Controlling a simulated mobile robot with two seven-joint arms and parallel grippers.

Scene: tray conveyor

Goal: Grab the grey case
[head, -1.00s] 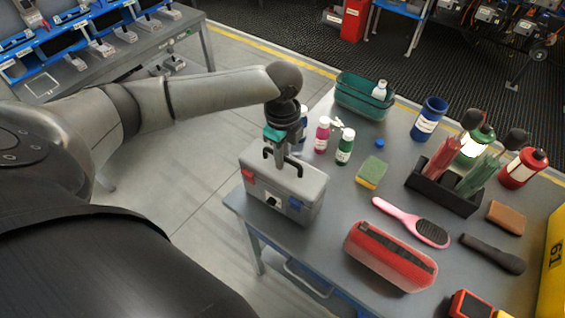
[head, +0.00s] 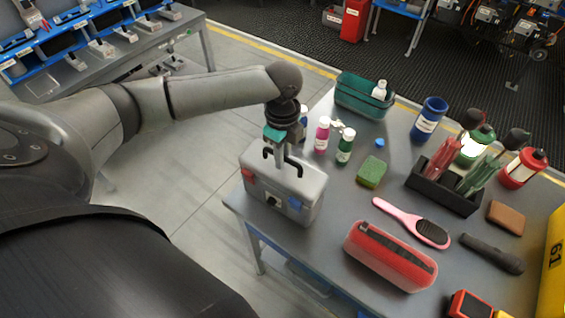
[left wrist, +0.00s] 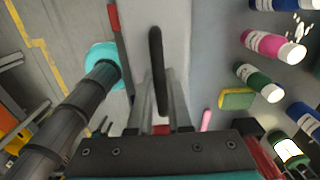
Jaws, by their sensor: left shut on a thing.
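The grey case (head: 290,192) stands upright at the near left corner of the table. It has a black handle on top and red and blue clasps on its front. My left gripper (head: 279,160) points down at the handle and is shut on it. In the left wrist view the black handle (left wrist: 157,70) runs between the fingers of my left gripper (left wrist: 162,115), above the pale case lid (left wrist: 176,30). My right gripper is not in view.
Pink and green bottles (head: 344,146) and a green sponge (head: 371,172) stand right of the case. A red pouch (head: 375,262), pink brush (head: 388,207) and black holder (head: 425,190) lie farther right. Open floor (head: 190,200) is left of the table.

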